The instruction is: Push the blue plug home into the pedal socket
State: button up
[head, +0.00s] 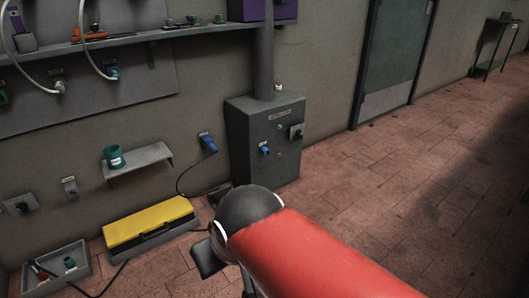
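A blue plug (208,144) sits at a fitting on the back wall, left of the grey cabinet, with a dark cable hanging from it to the floor. A second blue piece (265,150) sticks out of the cabinet's front. A dark, pedal-like object (219,192) lies on the floor at the cabinet's left foot, partly behind my arm; I cannot tell whether it holds the socket. My red arm reaches in from the lower right to a black joint. A dark flat part shows beside that joint, but I cannot make out my gripper's fingers.
The grey cabinet (262,139) stands against the wall. A yellow-lidded box (148,220), a grey tray (58,269) and cables lie on the floor at left. A low shelf (138,162) holds a teal cup (115,158). The floor at right is clear toward the door (395,50).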

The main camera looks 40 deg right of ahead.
aim_at(214, 149)
jog(key=z, duration=0.45)
jog(key=i+j+z, duration=0.35)
jog(key=i, duration=0.2)
jog(key=i+j+z, duration=0.4)
jog(key=i+j, duration=0.55)
jog(key=j, duration=0.2)
